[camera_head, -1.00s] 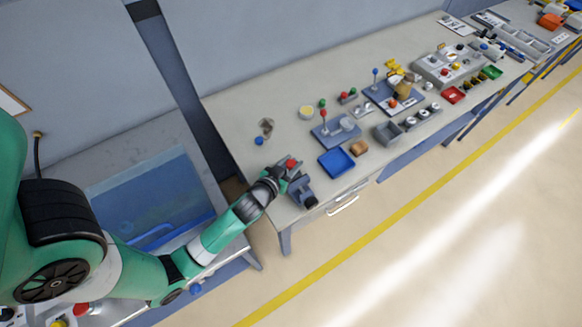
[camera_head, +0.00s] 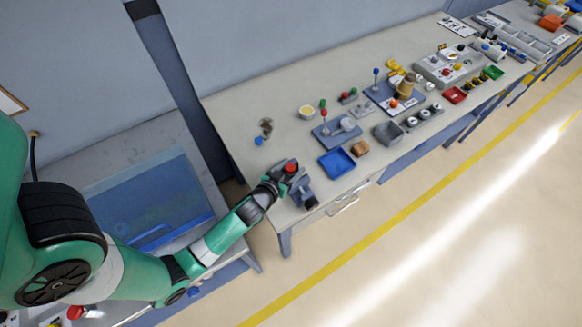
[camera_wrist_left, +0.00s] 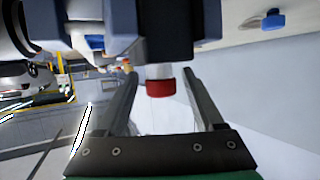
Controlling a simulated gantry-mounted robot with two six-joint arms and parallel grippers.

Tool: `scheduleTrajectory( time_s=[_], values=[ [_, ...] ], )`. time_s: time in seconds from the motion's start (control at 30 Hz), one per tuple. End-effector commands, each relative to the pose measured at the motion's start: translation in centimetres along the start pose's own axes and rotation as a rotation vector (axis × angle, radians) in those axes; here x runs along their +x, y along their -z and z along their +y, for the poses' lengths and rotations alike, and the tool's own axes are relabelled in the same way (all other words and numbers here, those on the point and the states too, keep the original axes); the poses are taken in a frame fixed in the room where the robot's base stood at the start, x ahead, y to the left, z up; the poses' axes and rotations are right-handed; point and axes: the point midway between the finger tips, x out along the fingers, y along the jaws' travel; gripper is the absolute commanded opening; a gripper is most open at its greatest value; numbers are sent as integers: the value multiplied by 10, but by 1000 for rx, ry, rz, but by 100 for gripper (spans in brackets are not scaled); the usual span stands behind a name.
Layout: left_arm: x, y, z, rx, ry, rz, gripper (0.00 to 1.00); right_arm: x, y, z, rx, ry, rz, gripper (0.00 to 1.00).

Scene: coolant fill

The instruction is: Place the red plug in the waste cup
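The red plug (camera_head: 291,167) sits at the near left end of the bench, on top of a grey device (camera_head: 305,193). In the left wrist view the red plug (camera_wrist_left: 160,88) shows as a red cap on a pale stem. My left gripper (camera_head: 282,175) is at the plug. In the left wrist view my left gripper (camera_wrist_left: 161,80) is open, one finger on each side of the plug, with gaps visible. A round cream cup (camera_head: 306,112) stands farther back on the bench; I cannot tell for sure whether it is the waste cup. My right gripper is out of view.
A blue tray (camera_head: 337,162), a brown block (camera_head: 360,147) and a grey bin (camera_head: 388,133) stand to the right. A small blue knob (camera_head: 258,141) lies at the left. Fixtures crowd the bench farther right. The bench (camera_head: 235,110) is clear at the back left.

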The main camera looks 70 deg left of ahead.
Motion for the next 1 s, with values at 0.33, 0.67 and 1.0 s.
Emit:
scheduleTrajectory(
  time_s=[0.33,0.67,1.0],
  values=[
    [-2,5,0,0,0,2,70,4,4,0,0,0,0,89],
    [-68,-2,2,3,-5,1,70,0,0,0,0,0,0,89],
    [-116,-1,2,0,-1,2,70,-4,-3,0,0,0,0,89]
  ],
)
